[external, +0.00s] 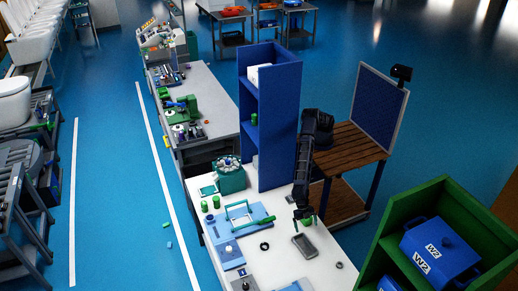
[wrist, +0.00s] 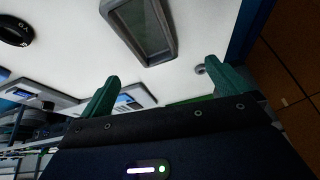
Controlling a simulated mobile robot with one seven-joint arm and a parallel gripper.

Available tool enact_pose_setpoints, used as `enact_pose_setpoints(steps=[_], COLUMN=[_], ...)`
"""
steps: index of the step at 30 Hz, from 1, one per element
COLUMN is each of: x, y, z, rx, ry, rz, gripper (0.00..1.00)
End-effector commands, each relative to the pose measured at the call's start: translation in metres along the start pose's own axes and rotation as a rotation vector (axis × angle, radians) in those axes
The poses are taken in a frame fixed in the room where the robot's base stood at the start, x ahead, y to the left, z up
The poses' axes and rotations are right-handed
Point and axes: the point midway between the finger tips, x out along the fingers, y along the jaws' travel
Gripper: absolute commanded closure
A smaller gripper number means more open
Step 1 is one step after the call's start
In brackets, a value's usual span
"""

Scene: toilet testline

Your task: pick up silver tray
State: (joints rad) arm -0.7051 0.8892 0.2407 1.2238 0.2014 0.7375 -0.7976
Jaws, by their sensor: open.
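The silver tray (external: 304,246) is a small grey rectangular tray with a raised rim. It lies on the white tabletop (external: 275,262) near its right side. It also shows at the top middle of the wrist view (wrist: 143,28), with its upper end cut off by the frame. My gripper (external: 303,215) is above the table, just behind the tray in the external view. In the wrist view its two green fingers (wrist: 160,90) are spread wide with nothing between them, and the tray lies beyond the fingertips, apart from them.
A black ring (external: 264,246) lies left of the tray, and a blue fixture with a green handle (external: 240,216) is further left. A tall blue shelf (external: 270,120) stands behind the table. A green shelf with blue bins (external: 415,230) is at the right. Bare tabletop surrounds the tray.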

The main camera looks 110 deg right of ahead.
Motion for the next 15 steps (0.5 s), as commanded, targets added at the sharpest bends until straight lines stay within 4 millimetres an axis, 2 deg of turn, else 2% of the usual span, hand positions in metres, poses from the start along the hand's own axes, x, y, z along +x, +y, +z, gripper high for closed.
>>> enact_pose_setpoints(steps=[1,6,10,15], x=[0.017,0.055,0.07,0.079], y=[0.005,0.017,0.021,0.022], z=[0.004,0.014,0.018,0.02], rx=[-0.026,-0.106,-0.142,-0.154], ry=[-0.012,-0.041,-0.053,-0.057], rz=[-0.001,0.0,0.001,0.0], gripper=[0.0,0.0,0.0,0.0])
